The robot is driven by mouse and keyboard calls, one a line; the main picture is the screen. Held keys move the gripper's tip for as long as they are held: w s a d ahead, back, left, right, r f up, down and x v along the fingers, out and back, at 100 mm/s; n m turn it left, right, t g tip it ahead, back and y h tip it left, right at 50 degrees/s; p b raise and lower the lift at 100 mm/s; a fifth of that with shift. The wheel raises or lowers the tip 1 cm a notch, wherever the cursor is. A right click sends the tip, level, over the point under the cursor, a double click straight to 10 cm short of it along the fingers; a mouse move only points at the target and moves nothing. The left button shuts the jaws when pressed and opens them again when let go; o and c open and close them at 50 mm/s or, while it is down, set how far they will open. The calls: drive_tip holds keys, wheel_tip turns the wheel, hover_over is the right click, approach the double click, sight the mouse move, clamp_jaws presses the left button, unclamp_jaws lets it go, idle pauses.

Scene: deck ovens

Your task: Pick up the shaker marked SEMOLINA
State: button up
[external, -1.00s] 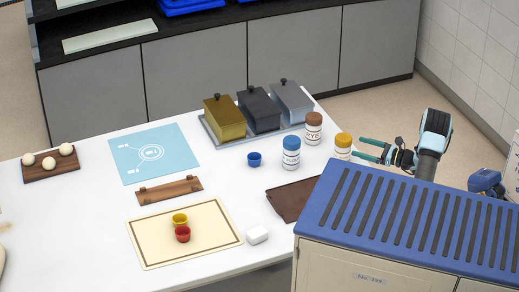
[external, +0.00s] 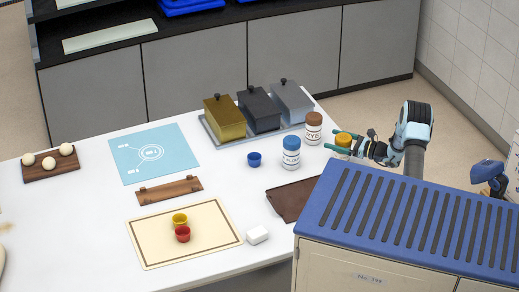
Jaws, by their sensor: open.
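The shaker with the yellow lid (external: 343,138) stands at the right end of the white table, partly hidden by my gripper and the blue-topped cabinet. Its label cannot be read here. My gripper (external: 350,143) is open, with its fingers level at the yellow lid and appearing to lie on either side of it. Whether they touch it cannot be told. A brown-lidded shaker marked RYE (external: 313,130) stands behind it to the left. A blue-lidded shaker (external: 290,154), with a label that seems to read FLOUR, stands to its left.
The blue-topped cabinet (external: 400,215) stands close in front of my arm. Lidded bins on a tray (external: 215,136) stand behind the shakers.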

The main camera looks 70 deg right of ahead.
drive_tip(key=shift+c, duration=0.4)
drive_tip(key=c, duration=1.3)
